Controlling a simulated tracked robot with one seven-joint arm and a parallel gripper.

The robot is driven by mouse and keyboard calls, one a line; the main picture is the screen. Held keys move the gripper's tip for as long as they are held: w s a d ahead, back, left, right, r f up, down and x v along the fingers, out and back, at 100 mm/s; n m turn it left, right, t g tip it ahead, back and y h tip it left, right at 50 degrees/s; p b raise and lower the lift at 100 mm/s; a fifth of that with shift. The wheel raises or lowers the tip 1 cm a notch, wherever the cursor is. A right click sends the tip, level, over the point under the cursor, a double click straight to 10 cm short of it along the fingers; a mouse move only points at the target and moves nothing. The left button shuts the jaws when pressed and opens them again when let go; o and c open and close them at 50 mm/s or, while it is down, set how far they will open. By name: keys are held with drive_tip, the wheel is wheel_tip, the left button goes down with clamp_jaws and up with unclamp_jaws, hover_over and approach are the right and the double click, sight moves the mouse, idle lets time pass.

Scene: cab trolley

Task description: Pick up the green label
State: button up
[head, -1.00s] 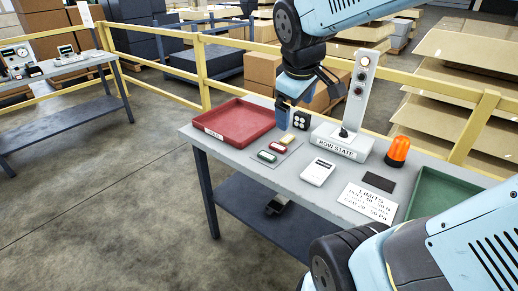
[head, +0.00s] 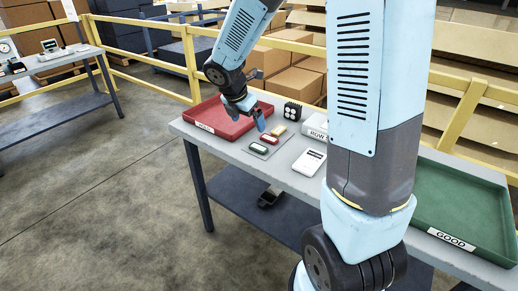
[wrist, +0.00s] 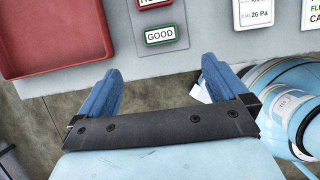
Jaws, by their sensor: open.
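The green label (wrist: 160,35), marked GOOD, lies flat on the bench top just past my fingertips in the wrist view. It sits on a grey pad beside a red label (wrist: 152,2). In the head view the green label (head: 258,148) is near the bench's front edge, with the red label (head: 270,140) behind it. My gripper (wrist: 161,66) is open and empty, its two blue fingers spread to either side below the green label. In the head view my gripper (head: 256,118) hangs above the bench, by the red tray's right side.
A red tray (head: 208,113) stands left of the labels, and a green tray (head: 455,190) marked GOOD stands at the right. A yellow piece (head: 279,129), a black block (head: 292,112) and a white meter (head: 309,161) are nearby. A yellow rail runs behind.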

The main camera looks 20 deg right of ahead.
sight(258, 147)
drive_tip(key=x, duration=1.3)
drive_tip(key=shift+w+d+f, duration=0.1)
drive_tip(key=shift+w+f, duration=0.05)
drive_tip(key=shift+f, duration=0.25)
drive_tip(key=c, duration=1)
